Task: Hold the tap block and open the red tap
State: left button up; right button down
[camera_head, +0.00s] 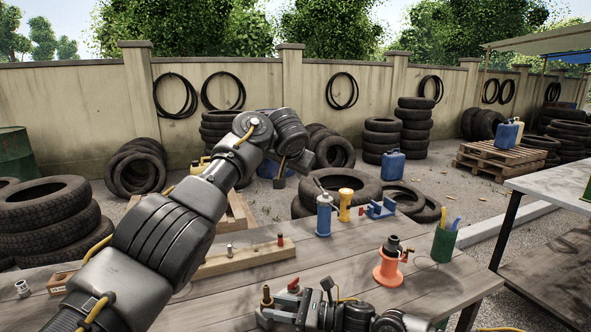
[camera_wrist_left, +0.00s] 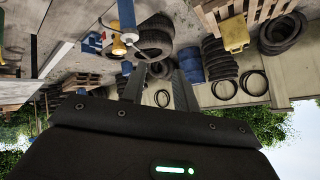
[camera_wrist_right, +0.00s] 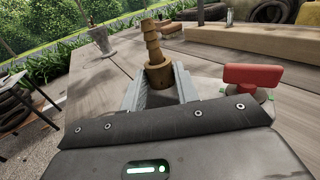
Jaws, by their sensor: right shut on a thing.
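The red tap (camera_head: 293,285) is at the front edge of the wooden bench in the head view. In the right wrist view the red tap handle (camera_wrist_right: 252,77) stands just right of my fingers. A ribbed brass hose fitting (camera_wrist_right: 153,45) rises between those fingers and also shows in the head view (camera_head: 266,296). My right gripper (camera_wrist_right: 160,72) is shut on the tap block, whose body is mostly hidden by the fingers. My left gripper (camera_head: 292,172) is raised above the bench's far side, well away from the tap. Its fingers (camera_wrist_left: 155,75) are apart with nothing between them.
On the bench are a blue-grey bottle (camera_head: 324,214), a yellow cylinder (camera_head: 345,205), an orange stand (camera_head: 387,268), a green cup of tools (camera_head: 444,242) and a wooden block (camera_head: 235,261) with small fittings. Tyres (camera_head: 350,187) lie beyond. The bench middle is mostly clear.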

pick_arm(q)
jog(key=shift+w+d+r+m+t, duration=0.15)
jog(key=shift+d+r+m+t, duration=0.05)
jog(key=shift+r+m, duration=0.2)
jog(key=shift+w+d+r+m+t, duration=0.1)
jog(key=shift+d+r+m+t, duration=0.15)
jog(key=shift+r, duration=0.25)
pick_arm(e)
jog(key=c, duration=1)
grip_release()
jog(key=shift+o, duration=0.2)
pick_arm(q)
jog(key=shift+a, duration=0.1)
pick_arm(e)
jog(key=shift+d, duration=0.1)
